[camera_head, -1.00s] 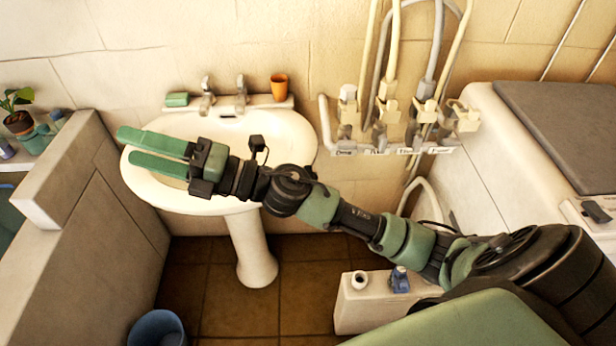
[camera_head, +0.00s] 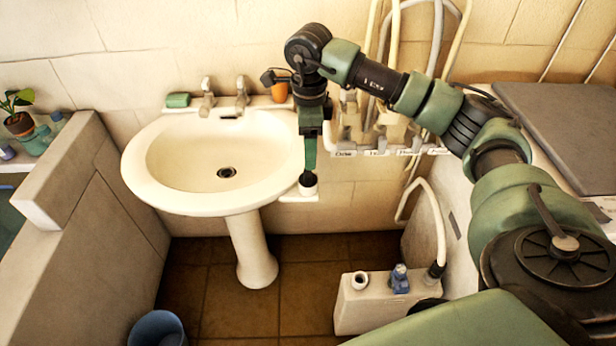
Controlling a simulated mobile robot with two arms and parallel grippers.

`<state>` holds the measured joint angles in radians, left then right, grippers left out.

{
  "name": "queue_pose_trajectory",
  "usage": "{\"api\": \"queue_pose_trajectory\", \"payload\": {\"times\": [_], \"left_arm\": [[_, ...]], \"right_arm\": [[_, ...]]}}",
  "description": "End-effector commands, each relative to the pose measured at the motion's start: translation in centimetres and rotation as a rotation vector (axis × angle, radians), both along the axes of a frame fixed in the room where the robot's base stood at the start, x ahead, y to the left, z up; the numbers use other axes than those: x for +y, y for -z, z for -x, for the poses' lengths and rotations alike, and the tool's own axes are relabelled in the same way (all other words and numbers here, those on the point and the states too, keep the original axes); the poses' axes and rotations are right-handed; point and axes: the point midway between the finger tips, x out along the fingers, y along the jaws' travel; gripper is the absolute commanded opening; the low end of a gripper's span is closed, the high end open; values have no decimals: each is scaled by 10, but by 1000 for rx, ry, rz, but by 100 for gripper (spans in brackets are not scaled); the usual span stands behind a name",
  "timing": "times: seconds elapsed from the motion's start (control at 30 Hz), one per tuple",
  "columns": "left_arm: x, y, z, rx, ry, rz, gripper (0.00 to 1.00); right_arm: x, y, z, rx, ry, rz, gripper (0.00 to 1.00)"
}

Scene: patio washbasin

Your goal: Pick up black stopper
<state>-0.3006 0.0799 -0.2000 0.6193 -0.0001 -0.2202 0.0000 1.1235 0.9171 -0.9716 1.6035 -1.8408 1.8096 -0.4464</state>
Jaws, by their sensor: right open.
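The black stopper (camera_head: 308,180) appears as a small dark piece at the top of a small white cup (camera_head: 308,191), on a little ledge at the right side of the washbasin. My right gripper (camera_head: 310,170) points straight down right above it, with its green fingers seen edge-on. It is open, with its fingertips at or just above the stopper. Whether they touch it or sit around it cannot be told. My left gripper is not in view.
The white washbasin (camera_head: 180,198) has an empty bowl with a dark drain (camera_head: 227,172). Two taps, a green soap (camera_head: 178,100) and an orange cup (camera_head: 279,92) are along its back. Labelled hoses and valves hang on the wall behind my right arm.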

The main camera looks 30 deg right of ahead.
Motion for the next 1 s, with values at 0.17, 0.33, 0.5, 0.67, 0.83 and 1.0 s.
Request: {"api": "queue_pose_trajectory", "payload": {"times": [0.17, 0.33, 0.5, 0.67, 0.83, 1.0], "left_arm": [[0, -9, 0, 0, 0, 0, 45], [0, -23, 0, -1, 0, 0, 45], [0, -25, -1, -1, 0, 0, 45], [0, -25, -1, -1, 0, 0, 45], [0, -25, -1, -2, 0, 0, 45], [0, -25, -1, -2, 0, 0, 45]], "right_arm": [[1, 20, 1, 4, -1, -3, 62], [3, 44, 1, 6, -1, -4, 62], [3, 64, 0, 1, -2, -6, 62], [3, 67, -1, 0, -2, -4, 62], [3, 67, -1, -1, -2, -5, 40], [3, 67, -1, -1, -2, -5, 0]]}}
